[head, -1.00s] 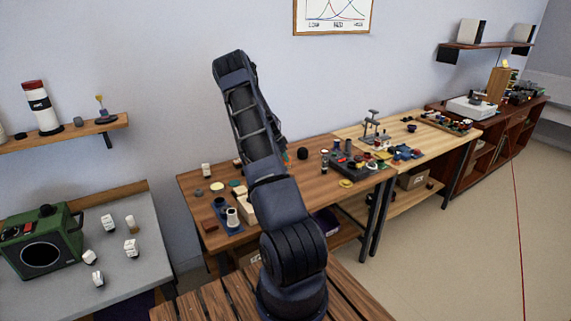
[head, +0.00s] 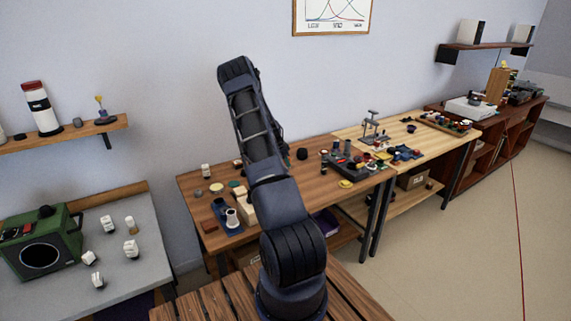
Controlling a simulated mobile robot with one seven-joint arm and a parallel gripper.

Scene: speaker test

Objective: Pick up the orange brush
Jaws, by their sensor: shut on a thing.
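I cannot make out an orange brush anywhere in the head view. My gripper is not visible; my own dark arm rises in the middle of the picture and hides what is behind it. The wooden workbench (head: 292,178) stands behind my arm, with several small items on it to both sides of the arm. What the gripper holds cannot be seen.
A grey table (head: 150,262) at left bears a green speaker box (head: 62,240) and several white pieces. A light wood bench (head: 350,132) and a dark red cabinet (head: 490,128) stand at right. Open floor (head: 450,260) lies at lower right.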

